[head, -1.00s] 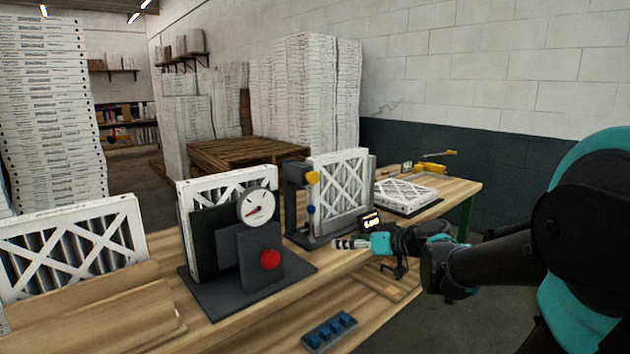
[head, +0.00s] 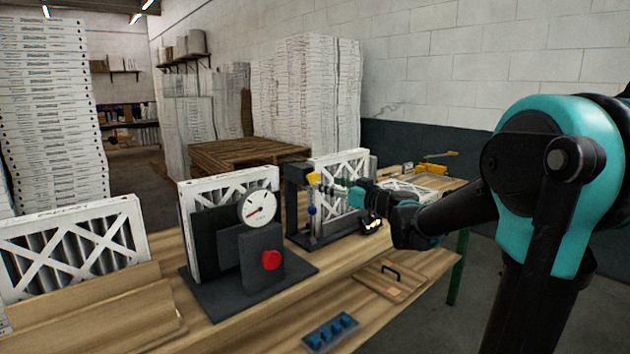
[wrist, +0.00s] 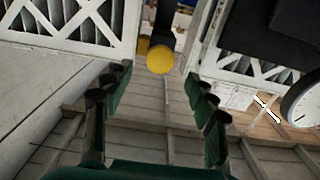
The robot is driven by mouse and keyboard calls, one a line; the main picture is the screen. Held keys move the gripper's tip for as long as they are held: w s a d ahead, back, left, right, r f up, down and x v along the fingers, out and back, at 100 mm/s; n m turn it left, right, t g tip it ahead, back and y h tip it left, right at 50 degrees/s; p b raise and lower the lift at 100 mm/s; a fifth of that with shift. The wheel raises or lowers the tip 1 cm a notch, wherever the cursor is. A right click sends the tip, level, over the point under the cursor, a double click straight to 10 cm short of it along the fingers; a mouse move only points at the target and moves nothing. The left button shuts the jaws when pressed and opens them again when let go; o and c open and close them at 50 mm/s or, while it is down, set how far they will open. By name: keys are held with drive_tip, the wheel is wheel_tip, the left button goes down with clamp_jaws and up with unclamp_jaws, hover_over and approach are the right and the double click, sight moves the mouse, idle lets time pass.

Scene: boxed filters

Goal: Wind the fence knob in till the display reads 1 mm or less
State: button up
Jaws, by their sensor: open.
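A dark upright fixture (head: 297,205) holds a white-framed filter (head: 335,165) on the bench. It carries a yellow knob (head: 314,178) high up and a blue knob (head: 311,210) lower down; I cannot tell which one is the fence knob. My gripper (head: 335,184) is raised beside the fixture, just right of the yellow knob. In the wrist view my gripper (wrist: 160,84) is open and empty, with the yellow knob (wrist: 160,59) beyond the fingertips, centred between them. The small display (head: 373,224) is lit, partly behind my wrist, and its reading is illegible.
A gauge stand with a round dial (head: 257,208) and red button (head: 271,260) stands left of the fixture. A blue-pegged tray (head: 330,332) lies at the bench front. Another filter (head: 75,250) stands at the far left. A flat filter lies behind my wrist.

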sight(317, 180)
drive_tip(key=x, duration=0.7)
drive_tip(key=shift+w+a, duration=0.3)
drive_tip(key=shift+a, duration=0.05)
drive_tip(key=c, duration=1.2)
